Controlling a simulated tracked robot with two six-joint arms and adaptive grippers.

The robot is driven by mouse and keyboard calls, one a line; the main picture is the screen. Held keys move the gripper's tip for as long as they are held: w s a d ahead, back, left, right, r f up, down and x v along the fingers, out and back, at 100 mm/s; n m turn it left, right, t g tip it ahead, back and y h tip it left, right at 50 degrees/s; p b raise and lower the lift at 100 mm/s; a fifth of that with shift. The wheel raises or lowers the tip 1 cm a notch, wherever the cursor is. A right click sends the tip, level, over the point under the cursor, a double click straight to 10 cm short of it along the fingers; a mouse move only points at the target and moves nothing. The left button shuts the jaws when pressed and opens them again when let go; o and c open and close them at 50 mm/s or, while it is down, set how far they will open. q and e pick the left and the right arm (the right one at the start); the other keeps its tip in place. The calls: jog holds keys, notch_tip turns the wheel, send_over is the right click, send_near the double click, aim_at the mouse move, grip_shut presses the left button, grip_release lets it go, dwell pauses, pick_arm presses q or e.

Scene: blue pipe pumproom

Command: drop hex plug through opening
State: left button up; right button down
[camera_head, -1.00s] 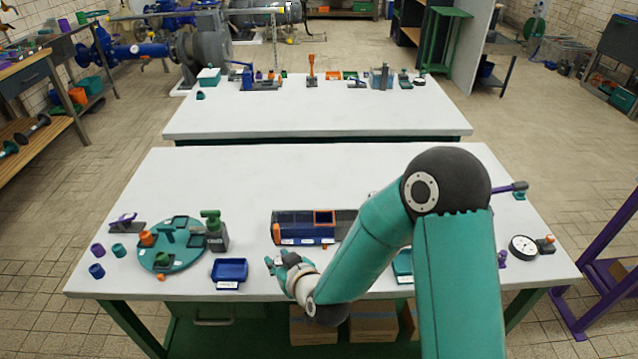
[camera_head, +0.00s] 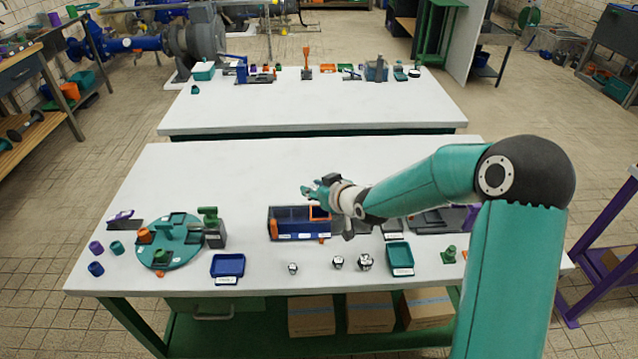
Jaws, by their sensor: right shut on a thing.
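My right gripper (camera_head: 314,190) is shut and hangs over the back right part of the blue box (camera_head: 287,229). What it holds is too small to make out; I take it to be the hex plug. The box has blue and orange parts. An orange-framed opening (camera_head: 320,213) shows at its right, just below the gripper and partly hidden by the gripper and wrist. Three small silver metal pieces stand on the near table: one on the left (camera_head: 292,268), one in the middle (camera_head: 338,262) and a larger one on the right (camera_head: 365,262). My left gripper is not in view.
A blue tray (camera_head: 228,265) and a teal tray (camera_head: 400,256) lie near the front edge. A round teal fixture (camera_head: 168,251) stands at the left. A small green piece (camera_head: 449,254) stands at the right. The back of the near table (camera_head: 230,170) is clear.

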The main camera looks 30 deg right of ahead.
aim_at(314, 207)
jog(key=shift+d+f+b, duration=0.4)
jog(key=shift+f+b, duration=0.15)
jog(key=shift+f, duration=0.3)
jog(key=shift+d+f+b, duration=0.4)
jog(key=shift+f+b, duration=0.15)
jog(key=shift+f, duration=0.3)
notch_tip(314, 207, down, 4)
jog(key=b, duration=0.4)
jog(key=shift+r, duration=0.15)
jog(key=shift+a, duration=0.1)
jog(key=shift+s+f, duration=0.2)
jog(key=shift+f, duration=0.2)
jog(key=c, duration=0.8)
grip_release()
jog(key=shift+w, duration=0.1)
jog(key=shift+f, duration=0.1)
jog(key=shift+r+p, duration=1.95)
jog(key=shift+r, duration=1.95)
